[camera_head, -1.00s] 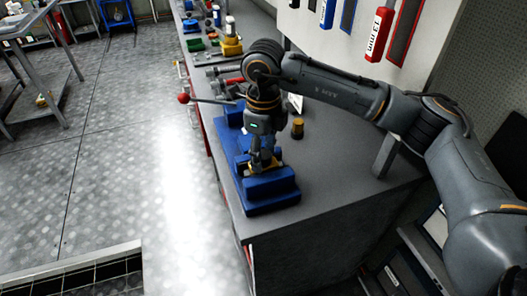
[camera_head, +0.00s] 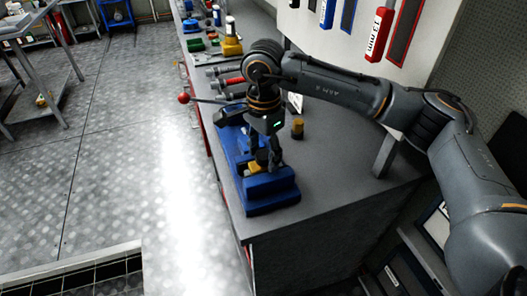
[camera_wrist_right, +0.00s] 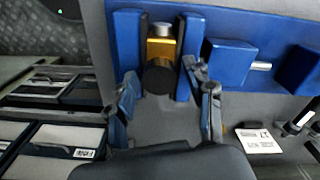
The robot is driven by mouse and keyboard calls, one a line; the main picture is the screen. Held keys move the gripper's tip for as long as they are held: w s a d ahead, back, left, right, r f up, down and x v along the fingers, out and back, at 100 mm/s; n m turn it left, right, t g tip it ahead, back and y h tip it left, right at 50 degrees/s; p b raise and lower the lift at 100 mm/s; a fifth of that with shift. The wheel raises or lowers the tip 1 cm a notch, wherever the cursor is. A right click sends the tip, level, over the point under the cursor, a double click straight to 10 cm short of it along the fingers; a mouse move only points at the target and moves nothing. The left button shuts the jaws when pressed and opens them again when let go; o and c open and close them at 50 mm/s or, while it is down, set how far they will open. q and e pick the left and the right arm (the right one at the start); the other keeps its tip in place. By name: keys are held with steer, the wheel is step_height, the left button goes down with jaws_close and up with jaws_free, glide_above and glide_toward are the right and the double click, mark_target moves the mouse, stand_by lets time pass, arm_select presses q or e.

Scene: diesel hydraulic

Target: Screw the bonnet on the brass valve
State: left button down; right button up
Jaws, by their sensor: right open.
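The brass valve (camera_head: 254,168) is held in the blue vise (camera_head: 272,190) at the near end of the bench. In the right wrist view the brass valve (camera_wrist_right: 161,50) sits between two blue jaws, with a silver part at one end and a dark round part at the other. My right gripper (camera_head: 266,159) points down just over the valve. In the right wrist view its two fingers (camera_wrist_right: 163,80) are apart, one on each side of the valve's dark end. I cannot tell whether they touch it, or which part is the bonnet. My left gripper is not in view.
A small brass-and-dark cylinder (camera_head: 297,128) stands on the grey bench (camera_head: 340,180) right of the vise. A lever with a red ball (camera_head: 184,98) sticks out left. Several tools lie farther back.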

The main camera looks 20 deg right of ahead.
steer(key=shift+c, duration=0.4)
steer(key=c, duration=0.8)
steer(key=m, duration=1.1)
steer(key=shift+m, duration=1.8)
steer(key=o, duration=1.1)
